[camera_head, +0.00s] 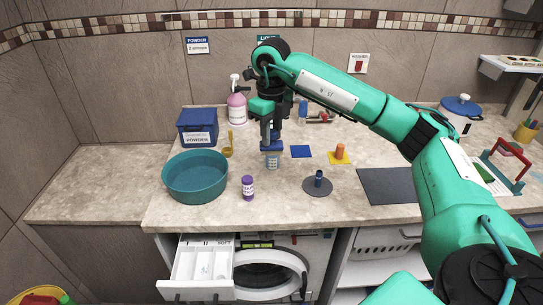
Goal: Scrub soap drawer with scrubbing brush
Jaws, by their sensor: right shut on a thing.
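The soap drawer (190,272) is a white, pulled-out drawer with compartments at the lower left, below the counter front. Its bottom shows whitish marks that I cannot make out. My right gripper (271,136) is above the middle of the counter, fingers pointing down, shut on a blue thing (272,146) that looks like the scrubbing brush. A small pale, labelled shape (272,161) shows directly under it; I cannot tell whether it is part of it or a bottle behind. The gripper is well above and behind the drawer. My left gripper is not in view.
A teal basin (195,178) and a purple bottle (248,188) stand on the counter behind the drawer. A round washer door (270,263) is beside it.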

